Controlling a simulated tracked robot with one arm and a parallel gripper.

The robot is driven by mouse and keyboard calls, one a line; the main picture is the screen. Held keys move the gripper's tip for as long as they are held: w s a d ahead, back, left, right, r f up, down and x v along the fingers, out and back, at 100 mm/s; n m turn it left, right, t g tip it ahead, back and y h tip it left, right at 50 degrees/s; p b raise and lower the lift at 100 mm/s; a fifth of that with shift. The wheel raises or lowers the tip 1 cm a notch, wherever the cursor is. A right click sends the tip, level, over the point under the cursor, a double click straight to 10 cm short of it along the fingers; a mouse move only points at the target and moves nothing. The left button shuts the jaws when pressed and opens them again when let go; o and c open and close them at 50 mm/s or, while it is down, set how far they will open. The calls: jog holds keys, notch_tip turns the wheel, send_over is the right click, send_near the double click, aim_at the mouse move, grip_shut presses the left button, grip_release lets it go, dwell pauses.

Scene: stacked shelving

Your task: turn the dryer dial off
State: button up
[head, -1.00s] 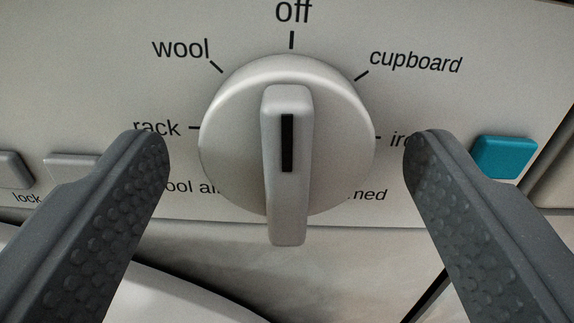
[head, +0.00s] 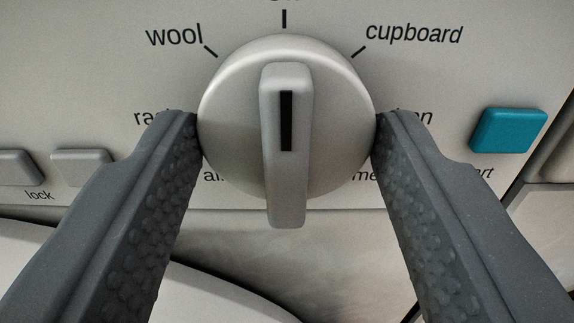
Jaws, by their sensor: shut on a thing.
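The dryer dial (head: 236,134) is a round, light grey knob with a raised bar handle (head: 288,190) across its middle. The black mark on the bar stands upright and lines up with the tick at the top. The "off" label above that tick is mostly cut off by the top edge of the view. My gripper (head: 287,119) is shut on the dial, with one dark grey finger against its left side and one against its right. The fingers hide parts of the "rack" and "iron" labels and of the lower labels.
A teal button (head: 508,130) is on the panel to the right of the dial. Two grey buttons, one (head: 82,167) nearer the dial and one (head: 18,167) above the "lock" label, are at the left. The panel's lower edge runs below the dial.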

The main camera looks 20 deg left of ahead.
jog(key=o, duration=1)
jog(key=shift+c, duration=0.2)
jog(key=p+v, duration=0.2)
jog(key=v, duration=1.1)
jog(key=shift+s, duration=0.4)
jog(key=shift+d, duration=0.1)
